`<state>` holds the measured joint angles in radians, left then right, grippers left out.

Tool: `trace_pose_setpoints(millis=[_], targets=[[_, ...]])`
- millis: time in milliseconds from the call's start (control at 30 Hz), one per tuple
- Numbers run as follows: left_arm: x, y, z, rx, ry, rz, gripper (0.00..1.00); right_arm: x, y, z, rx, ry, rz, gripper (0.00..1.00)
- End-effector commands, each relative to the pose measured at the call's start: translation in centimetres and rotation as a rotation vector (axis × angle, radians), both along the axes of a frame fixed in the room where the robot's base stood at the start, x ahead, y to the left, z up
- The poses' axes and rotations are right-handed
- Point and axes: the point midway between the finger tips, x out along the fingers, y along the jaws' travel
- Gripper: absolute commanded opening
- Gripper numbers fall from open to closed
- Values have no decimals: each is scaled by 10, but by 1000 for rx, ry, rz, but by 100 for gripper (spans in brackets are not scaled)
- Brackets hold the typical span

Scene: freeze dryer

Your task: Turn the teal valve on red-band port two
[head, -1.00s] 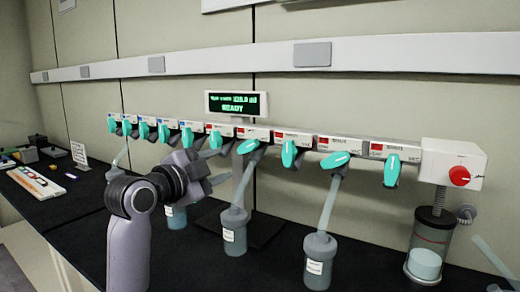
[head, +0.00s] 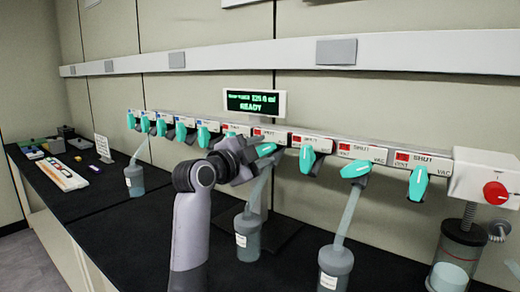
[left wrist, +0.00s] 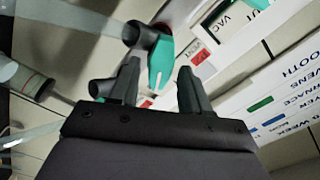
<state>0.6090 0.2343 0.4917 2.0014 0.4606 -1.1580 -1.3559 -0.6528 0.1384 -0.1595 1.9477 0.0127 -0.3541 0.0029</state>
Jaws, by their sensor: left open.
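A row of teal valves runs along the white manifold rail, with red bands on the ports to the right. My left gripper (head: 250,160) is open in front of the rail, close to a tilted teal valve (head: 265,149) above a hosed flask. In the left wrist view, a teal valve handle (left wrist: 160,60) shows between the open fingertips (left wrist: 158,72), with a red-band label (left wrist: 200,55) beside it. Contact cannot be told. The gripper hides part of the rail and a neighbouring valve. Port numbers are too small to read. My right gripper is not in view.
Other teal valves (head: 307,158) hang close on the right. Flasks (head: 247,236) with hoses stand below the rail. A display (head: 255,103) reads READY. A red knob (head: 496,193) is at the right end. The black bench (head: 110,210) is clear at front left.

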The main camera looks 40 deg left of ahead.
Motion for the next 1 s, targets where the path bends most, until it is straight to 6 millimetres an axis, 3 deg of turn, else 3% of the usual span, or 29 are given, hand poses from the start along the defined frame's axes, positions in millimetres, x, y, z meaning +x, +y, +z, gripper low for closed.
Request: trace_pose_setpoints(millis=[267, 433, 767, 1000], targets=[[2, 0, 0, 0, 0, 1, 47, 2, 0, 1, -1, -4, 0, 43], [2, 0, 0, 0, 0, 1, 0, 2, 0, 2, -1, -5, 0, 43], [2, 0, -1, -24, -1, 0, 0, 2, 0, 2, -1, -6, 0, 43], [2, 1, -1, -136, -12, 1, 0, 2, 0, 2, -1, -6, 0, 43]])
